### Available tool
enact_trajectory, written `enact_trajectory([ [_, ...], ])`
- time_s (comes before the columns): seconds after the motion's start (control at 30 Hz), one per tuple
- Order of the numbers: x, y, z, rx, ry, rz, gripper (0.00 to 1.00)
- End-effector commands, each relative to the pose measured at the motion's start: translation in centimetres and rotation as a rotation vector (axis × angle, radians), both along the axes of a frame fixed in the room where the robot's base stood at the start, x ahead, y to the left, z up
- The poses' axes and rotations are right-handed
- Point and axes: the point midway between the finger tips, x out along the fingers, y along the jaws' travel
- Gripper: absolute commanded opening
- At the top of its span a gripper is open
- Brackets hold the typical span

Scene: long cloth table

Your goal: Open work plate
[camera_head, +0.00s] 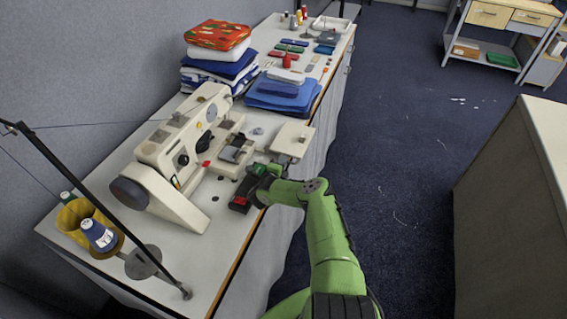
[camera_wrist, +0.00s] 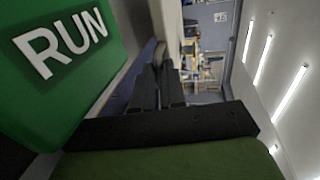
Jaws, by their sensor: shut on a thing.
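The cream sewing machine (camera_head: 190,145) stands on the long table. Its flat cream work plate (camera_head: 293,136) lies at the table's front edge, to the right of the needle area, with a gap between them. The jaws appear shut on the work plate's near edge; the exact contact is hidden.
A green block marked RUN (camera_wrist: 68,60) is very close on the left in the wrist view. A dark box with a red part (camera_head: 241,201) sits beside my gripper. Thread spools (camera_head: 98,235) and a thin black stand are at the near left. Folded cloths (camera_head: 280,92) lie behind.

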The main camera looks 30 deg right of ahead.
Motion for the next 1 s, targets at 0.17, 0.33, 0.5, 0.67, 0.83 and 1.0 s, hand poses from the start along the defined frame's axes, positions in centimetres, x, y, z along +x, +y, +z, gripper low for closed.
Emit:
enact_trajectory([
  [0.17, 0.0, 0.1, 0.0, 0.002, -0.001, 0.002, 0.22],
  [0.33, 0.0, 0.0, 0.0, 0.001, -0.001, 0.002, 0.36],
  [0.5, 0.0, 0.0, 0.0, 0.001, -0.001, 0.001, 0.36],
  [0.67, -1.0, 1.5, 0.5, 0.005, 0.001, 0.004, 0.36],
  [0.83, -3.7, 5.3, 1.7, 0.007, 0.002, 0.004, 0.36],
  [1.0, -6.3, 9.2, 2.7, 0.006, 0.002, 0.006, 0.36],
])
